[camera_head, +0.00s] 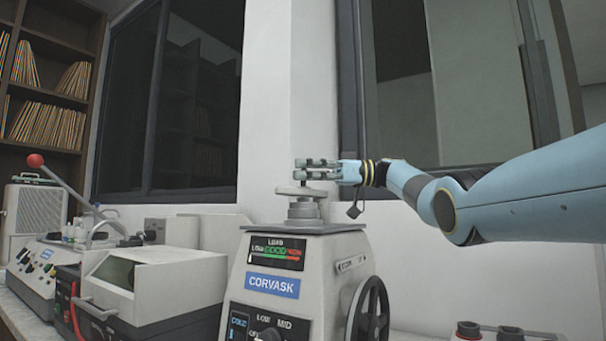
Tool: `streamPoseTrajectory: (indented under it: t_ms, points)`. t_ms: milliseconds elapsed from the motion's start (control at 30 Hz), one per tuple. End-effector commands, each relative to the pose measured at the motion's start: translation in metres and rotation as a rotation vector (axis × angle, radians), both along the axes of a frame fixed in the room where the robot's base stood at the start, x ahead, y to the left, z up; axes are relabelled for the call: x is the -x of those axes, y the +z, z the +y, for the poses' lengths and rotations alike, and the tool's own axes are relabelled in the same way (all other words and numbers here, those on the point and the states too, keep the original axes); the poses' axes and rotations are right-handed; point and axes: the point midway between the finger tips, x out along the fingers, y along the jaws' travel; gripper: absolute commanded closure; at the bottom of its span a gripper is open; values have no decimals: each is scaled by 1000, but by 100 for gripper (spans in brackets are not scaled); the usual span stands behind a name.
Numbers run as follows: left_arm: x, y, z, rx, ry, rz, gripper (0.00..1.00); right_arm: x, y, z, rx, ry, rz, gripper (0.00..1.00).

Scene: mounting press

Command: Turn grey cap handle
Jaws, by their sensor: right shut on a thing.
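The mounting press (275,256) stands in the middle of the camera_head view, with a CORVASK label and a load gauge on its front. On its top sits the grey cap (304,209), a round stepped piece with a flat disc and a handle (300,190) on it. My right gripper (308,169) reaches in from the right at the height of the cap handle. Its fingers are shut on the handle's upper part, which they mostly hide. My left gripper is not in the view.
A black handwheel (370,314) is on the press's right side. To the left stand a grey machine with a lid (150,285) and a device with a red-knobbed lever (36,160). Small red-and-black items (468,331) are at the bottom right. The wall is close behind.

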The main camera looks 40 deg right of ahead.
Motion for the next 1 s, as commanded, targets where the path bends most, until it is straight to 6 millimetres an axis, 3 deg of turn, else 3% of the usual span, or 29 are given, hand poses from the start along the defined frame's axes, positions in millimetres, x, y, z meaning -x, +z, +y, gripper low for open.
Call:
streamPoseTrajectory:
  t_ms: [433, 467, 600, 633, 1000]
  points:
    - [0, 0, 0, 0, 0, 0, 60, 0, -1, 0, -1, 5, 4, 58]
    - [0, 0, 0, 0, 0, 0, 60, 0, 0, 0, -1, 5, 4, 24]
    - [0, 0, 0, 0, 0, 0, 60, 0, 0, 0, -1, 4, 3, 5]
    - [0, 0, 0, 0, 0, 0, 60, 0, 0, 0, -1, 5, 3, 2]
    - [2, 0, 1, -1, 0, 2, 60, 3, 0, -7, 0, 3, 1, 2]
